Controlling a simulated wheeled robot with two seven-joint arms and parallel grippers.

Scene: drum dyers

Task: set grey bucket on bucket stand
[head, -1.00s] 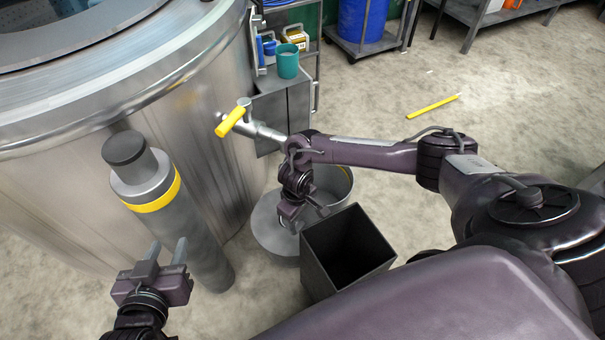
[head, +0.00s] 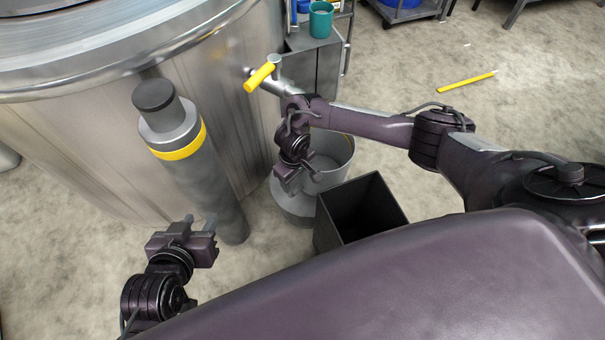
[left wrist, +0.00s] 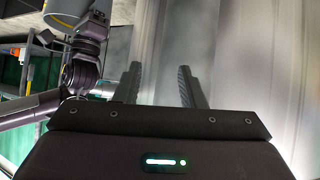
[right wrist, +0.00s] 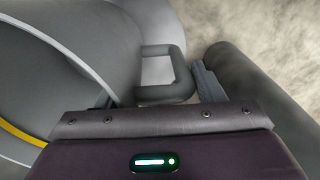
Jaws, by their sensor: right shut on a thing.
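The grey bucket (head: 338,152), with a yellow band inside its rim, is below the tank's tap in the head view. My right gripper (head: 289,181) is shut on its squared side handle (right wrist: 178,82), large in the right wrist view. The bucket's grey wall (right wrist: 60,65) fills the left of that view. The round grey bucket stand (head: 291,207) shows below and left of the bucket, partly hidden by the bucket and gripper. I cannot tell whether the bucket touches it. My left gripper (head: 195,226) is open and empty by the tank; its fingers stand apart in its wrist view (left wrist: 160,85).
A black open bin (head: 362,208) stands right of the bucket. The steel tank (head: 100,150) with a yellow-handled tap (head: 260,77) is behind. A grey cylinder with a yellow ring (head: 195,170) stands at left. A teal cup (head: 321,18) sits on a cabinet.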

